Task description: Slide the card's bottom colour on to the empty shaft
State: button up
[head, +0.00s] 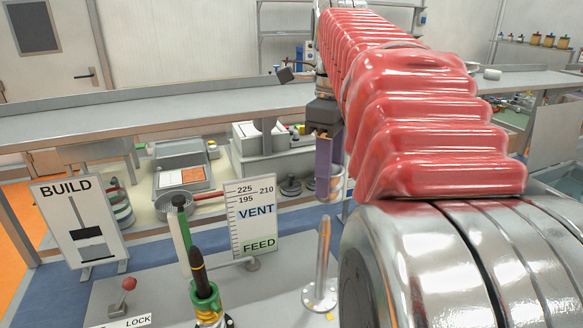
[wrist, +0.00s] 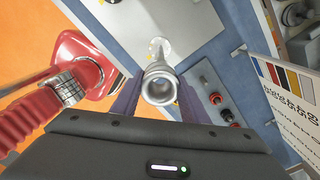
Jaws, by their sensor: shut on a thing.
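My gripper (head: 325,165) hangs in mid-air in the head view, its purple fingers pointing down. It is shut on a silver-grey hollow sleeve (wrist: 160,85), whose open end faces the wrist camera. A bare metal shaft (head: 322,265) on a round flange stands below my gripper in the head view. A flange (wrist: 158,48) shows beyond the sleeve in the wrist view; I cannot tell whether sleeve and shaft touch. Another shaft (head: 198,265) has a dark pointed tip and a green collar.
A VENT and FEED scale board (head: 250,218) stands behind the shafts. A red-knobbed lever (head: 128,284) is at front left by the LOCK label. A board with colour stripes (wrist: 283,77) is at the right in the wrist view. Trays and jars fill the shelf behind.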

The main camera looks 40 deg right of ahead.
jog(key=shift+f, duration=0.1)
send_over(323, 250)
jog(key=d, duration=0.1)
jog(key=shift+w+f, duration=0.2)
jog(key=shift+f, duration=1.5)
jog(key=shift+w+f, duration=0.2)
jog(key=shift+f, duration=1.45)
jog(key=shift+f, duration=0.25)
jog(key=shift+f, duration=5.95)
jog(key=o, duration=1.4)
jog(key=shift+f, duration=0.1)
notch_tip(323, 250, up, 14)
jog(key=shift+f, duration=0.15)
